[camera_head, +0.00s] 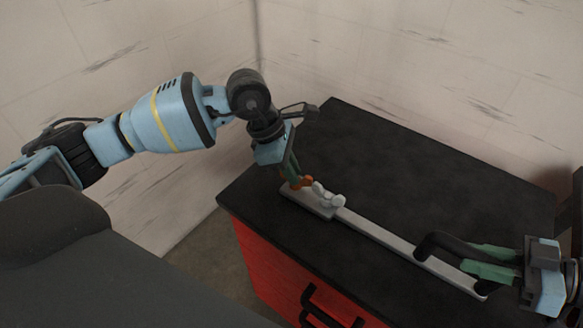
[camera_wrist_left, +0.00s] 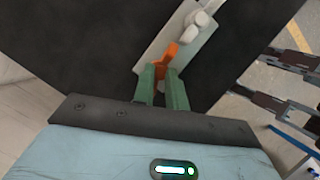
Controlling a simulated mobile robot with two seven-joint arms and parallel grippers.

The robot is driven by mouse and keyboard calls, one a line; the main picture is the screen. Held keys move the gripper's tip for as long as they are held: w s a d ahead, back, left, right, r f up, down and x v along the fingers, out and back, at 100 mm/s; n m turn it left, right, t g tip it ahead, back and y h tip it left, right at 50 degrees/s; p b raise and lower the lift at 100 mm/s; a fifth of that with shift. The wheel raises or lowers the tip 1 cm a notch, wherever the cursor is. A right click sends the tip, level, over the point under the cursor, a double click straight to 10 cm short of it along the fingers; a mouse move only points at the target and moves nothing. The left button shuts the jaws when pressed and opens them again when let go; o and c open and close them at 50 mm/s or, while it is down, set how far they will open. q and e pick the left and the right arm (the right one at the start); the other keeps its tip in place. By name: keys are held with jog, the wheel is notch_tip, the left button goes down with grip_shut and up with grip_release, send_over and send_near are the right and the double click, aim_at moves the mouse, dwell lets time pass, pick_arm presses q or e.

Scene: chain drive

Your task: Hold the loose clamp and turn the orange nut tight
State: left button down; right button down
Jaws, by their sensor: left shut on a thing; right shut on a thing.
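The orange nut (camera_head: 306,181) sits at the left end of a long light grey bar, beside pale rounded parts (camera_head: 328,196). It also shows in the left wrist view (camera_wrist_left: 172,50). My left gripper (camera_head: 295,178) reaches down from above with its green fingers shut on the nut, partly hiding it. A dark bent piece (camera_head: 433,242), which seems to be the loose clamp, stands over the right part of the bar. My right gripper (camera_head: 472,258) is shut on it, with the piece running between the green fingers. I cannot tell whether its lower end touches the bar.
The grey bar (camera_head: 379,234) lies along the front of the black tabletop (camera_head: 400,170). The cabinet below is red, with dark handles (camera_head: 325,303) on its front. The back of the tabletop is clear. Pale walls stand behind and to the left.

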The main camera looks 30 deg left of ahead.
pick_arm(q)
jog(key=shift+w+a, duration=0.1)
jog(key=shift+a, duration=0.1)
dwell(0.5)
jog(key=c, duration=1.8)
grip_release()
jog(key=shift+c, duration=0.2)
jog(key=o, duration=0.4)
jog(key=shift+d, duration=0.1)
jog(key=shift+o, duration=0.2)
jog(key=v, duration=1.2)
jog(key=shift+d, duration=0.1)
